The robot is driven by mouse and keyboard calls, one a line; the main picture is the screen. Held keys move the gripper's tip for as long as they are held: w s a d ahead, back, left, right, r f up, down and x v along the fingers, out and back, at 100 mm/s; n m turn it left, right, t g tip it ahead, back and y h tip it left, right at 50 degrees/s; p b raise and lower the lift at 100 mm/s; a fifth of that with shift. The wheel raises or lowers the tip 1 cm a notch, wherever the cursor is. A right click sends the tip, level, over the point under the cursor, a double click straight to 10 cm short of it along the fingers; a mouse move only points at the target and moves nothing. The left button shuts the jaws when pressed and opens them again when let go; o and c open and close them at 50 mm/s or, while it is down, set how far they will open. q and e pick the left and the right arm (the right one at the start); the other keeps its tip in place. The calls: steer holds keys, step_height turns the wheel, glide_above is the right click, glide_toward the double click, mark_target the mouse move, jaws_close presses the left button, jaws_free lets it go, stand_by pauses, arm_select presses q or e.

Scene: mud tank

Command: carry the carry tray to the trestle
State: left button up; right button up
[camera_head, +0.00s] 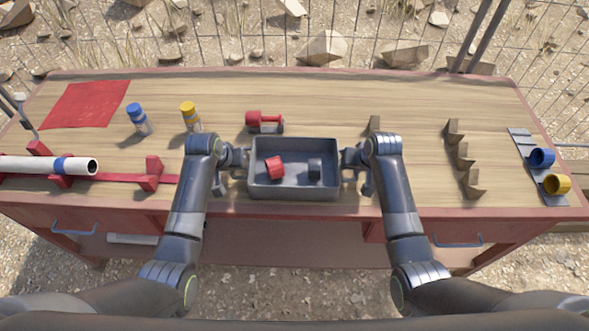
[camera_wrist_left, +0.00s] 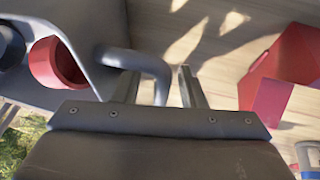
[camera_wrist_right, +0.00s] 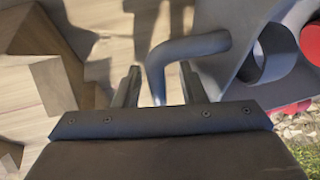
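The grey carry tray (camera_head: 294,194) sits at the front middle of the workbench, with a red hollow part (camera_head: 274,167) and a dark part (camera_head: 315,168) inside. My left gripper (camera_head: 236,158) is at its left handle. In the left wrist view the handle (camera_wrist_left: 150,62) passes between the fingers (camera_wrist_left: 160,85), which stand apart with gaps beside it. My right gripper (camera_head: 352,158) is at the right handle. In the right wrist view that handle (camera_wrist_right: 190,45) runs between the open fingers (camera_wrist_right: 160,85). I cannot pick out a separate trestle.
The workbench (camera_head: 400,105) holds a red mat (camera_head: 85,104), blue-capped (camera_head: 138,118) and yellow-capped (camera_head: 190,116) bottles, and a white tube (camera_head: 30,165) on red supports. A red part (camera_head: 264,122) lies behind the tray. Notched wooden blocks (camera_head: 463,155) and blue (camera_head: 541,157) and yellow (camera_head: 556,184) cups stand right.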

arm_select(q)
steer(key=shift+c, duration=0.5)
arm_select(e)
steer(key=shift+c, duration=0.5)
arm_select(q)
jaws_close()
arm_select(e)
jaws_close()
